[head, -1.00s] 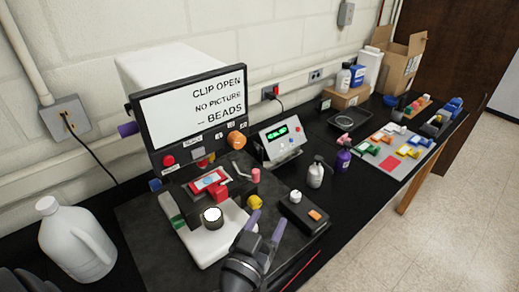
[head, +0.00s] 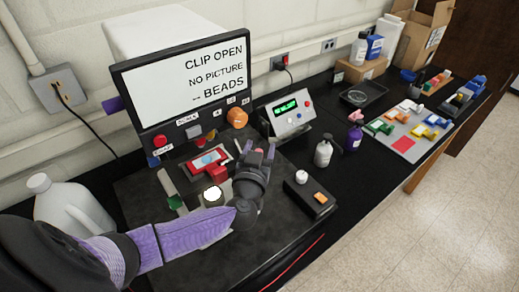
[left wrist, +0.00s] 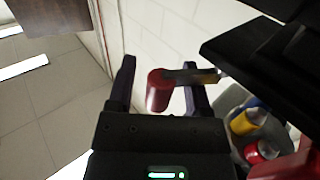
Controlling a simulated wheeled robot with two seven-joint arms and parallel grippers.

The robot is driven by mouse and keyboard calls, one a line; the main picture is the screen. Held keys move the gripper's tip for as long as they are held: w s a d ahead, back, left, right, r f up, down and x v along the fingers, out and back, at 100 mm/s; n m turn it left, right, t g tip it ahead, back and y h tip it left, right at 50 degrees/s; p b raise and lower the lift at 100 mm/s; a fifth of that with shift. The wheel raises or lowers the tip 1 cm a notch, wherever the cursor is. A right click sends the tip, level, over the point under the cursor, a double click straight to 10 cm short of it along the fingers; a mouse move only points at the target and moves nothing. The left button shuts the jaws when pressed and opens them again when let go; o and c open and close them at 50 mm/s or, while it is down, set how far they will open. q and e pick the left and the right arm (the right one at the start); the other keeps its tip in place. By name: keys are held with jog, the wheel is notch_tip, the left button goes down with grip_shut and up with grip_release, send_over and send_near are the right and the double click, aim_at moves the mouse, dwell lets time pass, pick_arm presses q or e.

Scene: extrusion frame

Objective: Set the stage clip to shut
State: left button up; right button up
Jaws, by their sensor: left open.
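The microscope-like instrument has a stage with a red frame holding a pale blue slide (head: 207,159). A lever with a red cylindrical knob (left wrist: 158,91), apparently the stage clip, stands beside the stage. My left gripper (head: 260,151) is over the stage's right side, its fingers pointing away from me. In the left wrist view, my left gripper (left wrist: 160,88) is open, with the knob between its fingers, nearer the left one in depth unclear; contact cannot be told. The screen (head: 192,82) reads "CLIP OPEN", "NO PICTURE", "-- BEADS". My right gripper is not in view.
A white jug (head: 72,208) stands at left, beside my left arm. A small display box (head: 288,113), a black control box (head: 309,195) and two small bottles stand right of the instrument. A grey tray (head: 405,140) with coloured pieces lies farther right. A yellow knob (left wrist: 248,122) is near my gripper.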

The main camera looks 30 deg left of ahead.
pick_arm(q)
jog(key=shift+w+d, duration=0.1)
jog(key=shift+d, duration=0.05)
jog(key=shift+c, duration=1.6)
grip_shut()
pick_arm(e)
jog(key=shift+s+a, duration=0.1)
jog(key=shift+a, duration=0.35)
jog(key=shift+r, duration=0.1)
